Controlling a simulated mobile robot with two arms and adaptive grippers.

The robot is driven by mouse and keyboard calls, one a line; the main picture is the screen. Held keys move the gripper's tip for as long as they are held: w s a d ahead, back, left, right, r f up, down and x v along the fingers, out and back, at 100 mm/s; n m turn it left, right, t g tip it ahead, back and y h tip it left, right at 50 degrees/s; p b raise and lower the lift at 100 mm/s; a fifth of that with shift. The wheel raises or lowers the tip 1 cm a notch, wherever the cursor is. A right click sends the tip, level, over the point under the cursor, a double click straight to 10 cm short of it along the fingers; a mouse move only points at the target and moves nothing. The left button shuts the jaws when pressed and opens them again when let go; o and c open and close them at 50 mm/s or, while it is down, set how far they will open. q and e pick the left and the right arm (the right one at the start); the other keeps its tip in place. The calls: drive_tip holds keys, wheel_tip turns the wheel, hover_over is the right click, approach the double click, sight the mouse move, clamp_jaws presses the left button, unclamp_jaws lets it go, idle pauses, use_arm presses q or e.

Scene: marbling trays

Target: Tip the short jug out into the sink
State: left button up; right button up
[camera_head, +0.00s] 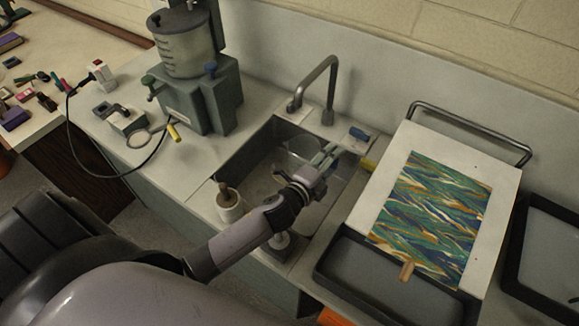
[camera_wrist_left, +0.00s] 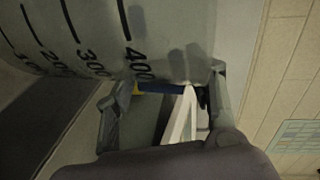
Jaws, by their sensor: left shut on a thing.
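The short jug (camera_head: 298,154) is a clear, see-through vessel over the sink (camera_head: 262,150) in the head view. In the left wrist view the jug (camera_wrist_left: 150,35) fills the top left, with black graduation marks up to 400. My left gripper (camera_head: 322,168) is over the sink, beside the jug. In the left wrist view its fingers (camera_wrist_left: 165,100) are shut on the jug's pale handle (camera_wrist_left: 180,122). I cannot tell how far the jug is tilted or whether anything is in it. My right gripper is not in view.
A tap (camera_head: 329,80) rises behind the sink. A grey machine (camera_head: 207,95) with a cable is at the left. A marbled sheet on a white board (camera_head: 395,190) and a dark tray (camera_head: 350,276) lie right.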

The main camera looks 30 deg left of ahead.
use_arm(q)
wheel_tip(320, 180, up, 4)
drive_tip(key=p, duration=0.4)
drive_tip(key=shift+r, duration=0.15)
idle(0.3)
